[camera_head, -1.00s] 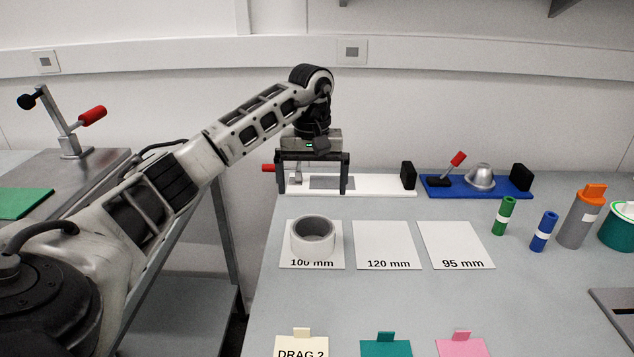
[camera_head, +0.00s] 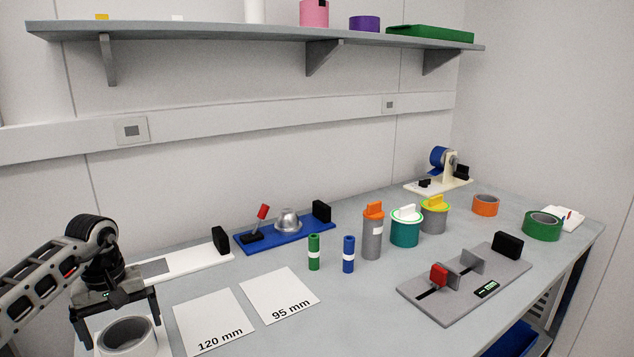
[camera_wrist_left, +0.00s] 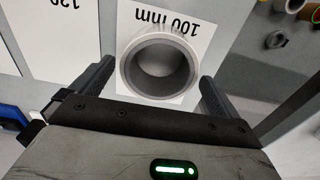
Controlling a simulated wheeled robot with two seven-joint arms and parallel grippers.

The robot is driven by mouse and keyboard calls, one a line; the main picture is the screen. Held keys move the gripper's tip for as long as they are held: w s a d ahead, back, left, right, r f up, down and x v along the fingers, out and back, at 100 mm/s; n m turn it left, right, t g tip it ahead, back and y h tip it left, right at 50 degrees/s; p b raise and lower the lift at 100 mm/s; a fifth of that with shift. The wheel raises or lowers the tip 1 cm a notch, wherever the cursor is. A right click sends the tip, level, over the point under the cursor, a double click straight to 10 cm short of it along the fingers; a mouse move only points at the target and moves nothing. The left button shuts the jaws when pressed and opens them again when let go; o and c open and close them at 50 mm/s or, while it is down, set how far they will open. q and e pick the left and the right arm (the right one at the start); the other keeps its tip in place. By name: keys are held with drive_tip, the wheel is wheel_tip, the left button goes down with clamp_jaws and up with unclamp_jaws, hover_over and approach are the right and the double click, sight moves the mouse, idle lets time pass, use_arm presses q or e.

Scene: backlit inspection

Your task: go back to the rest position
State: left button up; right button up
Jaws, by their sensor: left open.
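My left gripper (camera_head: 120,330) is open and empty at the lower left of the head view. The ring lies flat on the white 100 mm card (camera_wrist_left: 190,18). The fingers' height above the table is hard to judge. My right gripper is not in view.
A white fixture (camera_head: 195,260) and a blue fixture (camera_head: 265,238) stand behind the cards. Green (camera_head: 314,252) and blue (camera_head: 349,254) cylinders, lidded containers (camera_head: 405,230) and a grey fixture (camera_head: 460,290) stand to the right. A shelf (camera_head: 250,36) hangs above.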

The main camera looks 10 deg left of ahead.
use_arm(q)
drive_tip(key=shift+r, duration=0.4)
drive_tip(key=shift+s+d+r, duration=0.1)
drive_tip(key=shift+d+r, duration=0.1)
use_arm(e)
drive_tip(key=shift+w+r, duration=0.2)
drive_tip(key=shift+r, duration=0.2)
use_arm(q)
drive_tip(key=shift+f, duration=0.1)
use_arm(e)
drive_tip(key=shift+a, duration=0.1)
